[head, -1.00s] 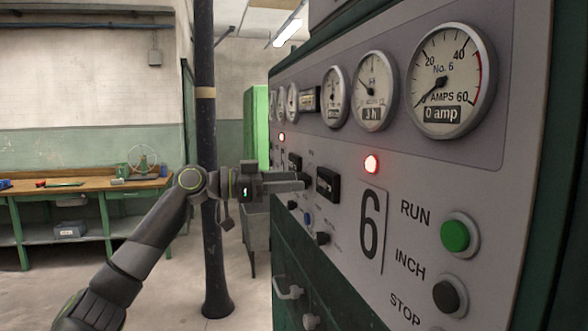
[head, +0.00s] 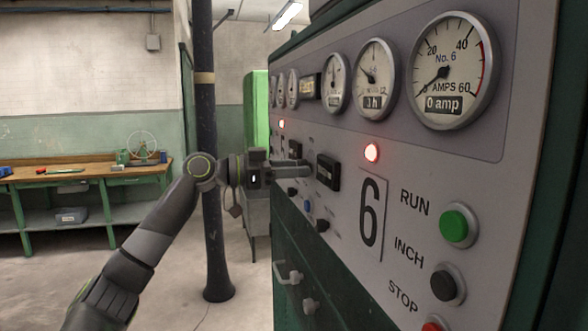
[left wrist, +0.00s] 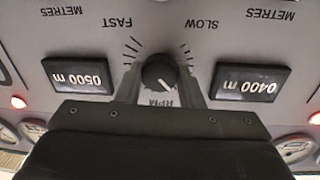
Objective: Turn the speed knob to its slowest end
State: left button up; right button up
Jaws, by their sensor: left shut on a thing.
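The black round speed knob (left wrist: 159,74) sits on the grey panel between the upside-down words FAST, on the left, and SLOW, on the right. My right gripper is not in view.
Two metre counters, 0500 m (left wrist: 80,76) and 0400 m (left wrist: 250,83), flank the knob. A dark post (head: 207,200) stands behind my arm.

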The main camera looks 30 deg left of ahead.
pick_arm(q)
jog(key=shift+n, duration=0.3)
jog(key=n+p, duration=0.1)
jog(key=n, duration=0.8)
jog(key=n+t+p, duration=0.1)
jog(key=n, duration=0.9)
jog(key=shift+t+y, duration=0.3)
jog(key=shift+y, duration=0.1)
jog(key=shift+n, duration=0.3)
jog(key=o, duration=1)
jog(key=shift+f, duration=0.1)
jog(key=shift+c, duration=0.2)
jog(key=shift+a, duration=0.1)
